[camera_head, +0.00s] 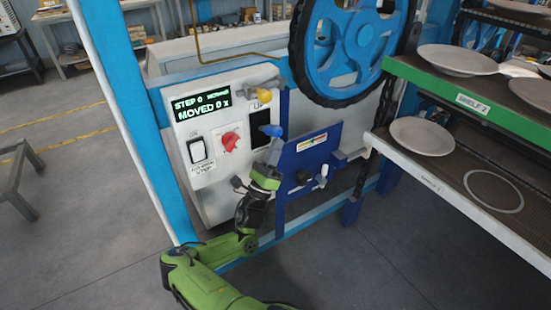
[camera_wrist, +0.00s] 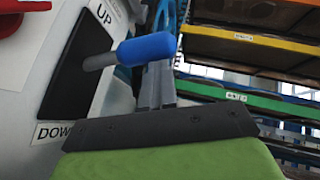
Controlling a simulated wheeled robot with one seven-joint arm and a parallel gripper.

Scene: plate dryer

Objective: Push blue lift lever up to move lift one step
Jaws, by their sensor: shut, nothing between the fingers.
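The blue lift lever (camera_head: 272,130) sticks out of a black slot plate on the white control panel. In the wrist view the lever's blue knob (camera_wrist: 147,48) is large, on a grey stem, between the labels UP and DOWN. My gripper (camera_head: 273,151) is just below the knob in the head view. In the wrist view my gripper's fingers (camera_wrist: 158,85) are together and reach up behind or beneath the knob. I cannot tell whether they touch it. The display (camera_head: 201,104) reads STEP 0 and MOVED 0 x.
A red rotary knob (camera_head: 231,141), a white rocker switch (camera_head: 198,149) and a yellow-tipped lever (camera_head: 263,95) are near on the panel. A blue plate with small levers (camera_head: 308,160) is right of my gripper.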

